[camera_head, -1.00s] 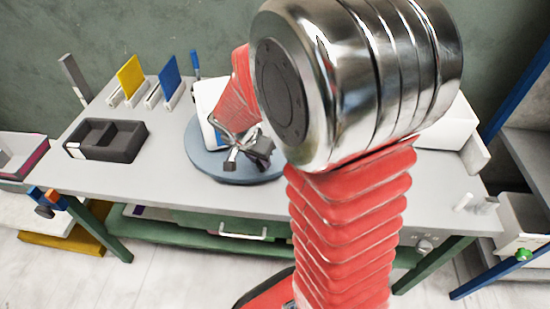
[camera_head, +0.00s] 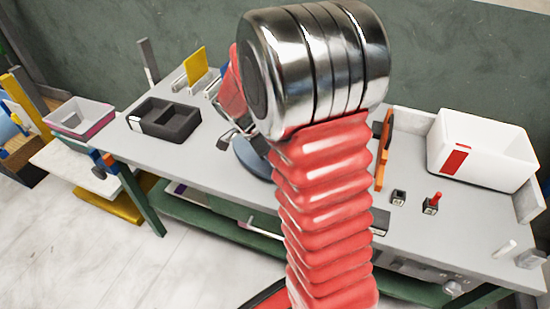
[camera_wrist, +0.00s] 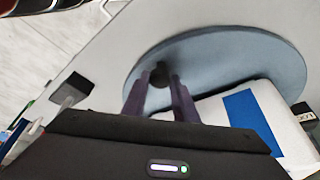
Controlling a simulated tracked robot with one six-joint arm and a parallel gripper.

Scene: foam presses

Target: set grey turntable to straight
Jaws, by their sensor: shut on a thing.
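The grey turntable (camera_wrist: 220,50) is a round blue-grey disc on the bench. In the head view its rim (camera_head: 250,158) shows only in part, behind my arm. In the wrist view a white block with a blue panel (camera_wrist: 250,115) sits on the disc. My gripper (camera_wrist: 163,78) reaches over the disc, its two dark fingers shut on a small dark knob (camera_wrist: 160,73) near the rim. The fingers partly hide the knob. In the head view my gripper is mostly hidden behind my wrist.
A black divided tray (camera_head: 165,120) and a yellow panel (camera_head: 195,66) stand on the left of the bench. At the right are a white bin with a red label (camera_head: 480,148), an orange upright piece (camera_head: 384,150) and a small red-topped switch (camera_head: 432,203).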

